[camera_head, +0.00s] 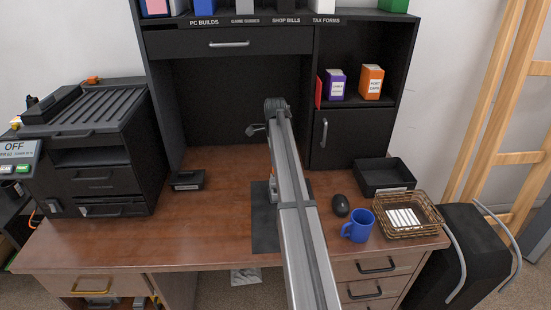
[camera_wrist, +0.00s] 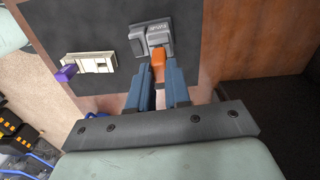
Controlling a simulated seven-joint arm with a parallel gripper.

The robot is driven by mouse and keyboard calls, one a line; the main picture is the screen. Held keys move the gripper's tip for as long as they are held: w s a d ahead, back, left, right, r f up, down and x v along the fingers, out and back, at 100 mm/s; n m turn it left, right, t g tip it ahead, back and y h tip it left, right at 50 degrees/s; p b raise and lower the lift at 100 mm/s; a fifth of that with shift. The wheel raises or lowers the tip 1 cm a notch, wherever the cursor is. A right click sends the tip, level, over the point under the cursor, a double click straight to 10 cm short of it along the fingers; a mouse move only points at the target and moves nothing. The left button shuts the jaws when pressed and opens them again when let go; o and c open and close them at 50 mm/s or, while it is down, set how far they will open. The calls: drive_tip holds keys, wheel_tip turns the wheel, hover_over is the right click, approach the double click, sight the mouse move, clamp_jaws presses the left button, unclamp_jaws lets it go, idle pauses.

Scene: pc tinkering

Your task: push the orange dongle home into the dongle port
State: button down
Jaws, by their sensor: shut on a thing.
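The orange dongle (camera_wrist: 158,56) shows in the wrist view between the blue-grey fingertips of my gripper (camera_wrist: 160,70), which is shut on it. Its far end meets the near side of a grey labelled port block (camera_wrist: 158,36). How deep it sits in the block is hidden. The block stands on a dark mat (camera_head: 264,238), next to a second grey block (camera_wrist: 137,42). In the head view my own arm covers the gripper and the dongle.
Left of the grey blocks, a purple stick (camera_wrist: 67,73) sits at the end of a beige block (camera_wrist: 98,62). The head view shows a blue mug (camera_head: 360,226), a black mouse (camera_head: 340,205) and a wicker basket (camera_head: 408,232) right of the mat. The desk left of the mat is mostly clear.

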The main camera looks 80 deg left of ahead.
drive_tip(key=shift+f, duration=0.45)
drive_tip(key=c, duration=1)
unclamp_jaws()
drive_tip(key=shift+r, duration=2.5)
wheel_tip(320, 180, up, 14)
